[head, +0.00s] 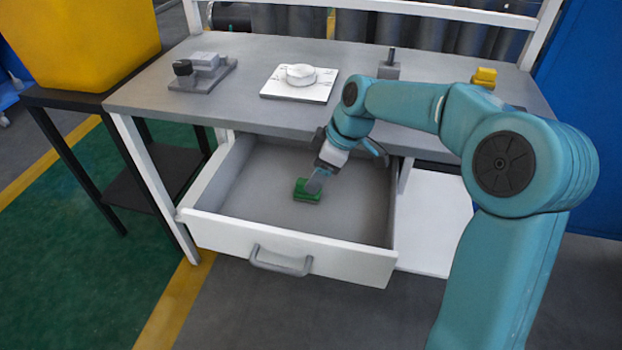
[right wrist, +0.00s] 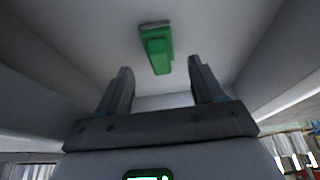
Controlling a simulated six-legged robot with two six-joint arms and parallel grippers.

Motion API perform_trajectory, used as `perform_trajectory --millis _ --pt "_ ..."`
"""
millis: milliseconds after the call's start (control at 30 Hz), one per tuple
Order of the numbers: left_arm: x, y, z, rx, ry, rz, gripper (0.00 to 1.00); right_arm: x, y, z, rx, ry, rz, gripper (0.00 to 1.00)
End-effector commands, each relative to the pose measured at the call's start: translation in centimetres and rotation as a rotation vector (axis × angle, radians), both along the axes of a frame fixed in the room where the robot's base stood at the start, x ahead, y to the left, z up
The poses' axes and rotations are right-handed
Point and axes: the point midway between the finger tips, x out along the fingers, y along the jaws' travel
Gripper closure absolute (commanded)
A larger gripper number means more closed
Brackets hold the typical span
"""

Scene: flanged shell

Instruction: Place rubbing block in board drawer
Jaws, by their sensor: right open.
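The green rubbing block (head: 307,191) lies on the floor of the open board drawer (head: 225,232), around its middle. My right gripper (head: 314,184) reaches down into the drawer and overlaps the block in the head view. In the right wrist view, the gripper (right wrist: 160,85) is open, with its two fingers spread apart. There the block (right wrist: 156,50) shows beyond the fingertips, between their lines and not gripped. My left gripper is not in view.
The grey workbench top (head: 250,85) above the drawer holds a grey fixture (head: 203,70), a white flanged part (head: 299,80) and a yellow piece (head: 484,77). The drawer handle (head: 280,262) faces front. A yellow bin (head: 85,40) stands on a black side table at left.

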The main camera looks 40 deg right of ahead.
Motion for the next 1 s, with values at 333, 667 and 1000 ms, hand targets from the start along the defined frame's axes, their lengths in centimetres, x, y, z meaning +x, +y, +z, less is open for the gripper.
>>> perform_trajectory --millis 333,667,1000 --pt "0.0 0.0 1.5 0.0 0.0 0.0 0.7 -1.8 -1.6 5.9 0.0 -0.001 0.0 0.33" --pt "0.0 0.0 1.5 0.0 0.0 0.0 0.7 -2.0 -1.7 6.3 0.0 0.0 0.0 0.33" --pt "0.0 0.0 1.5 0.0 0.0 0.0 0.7 -2.0 -1.7 6.2 0.001 0.001 0.0 0.33"
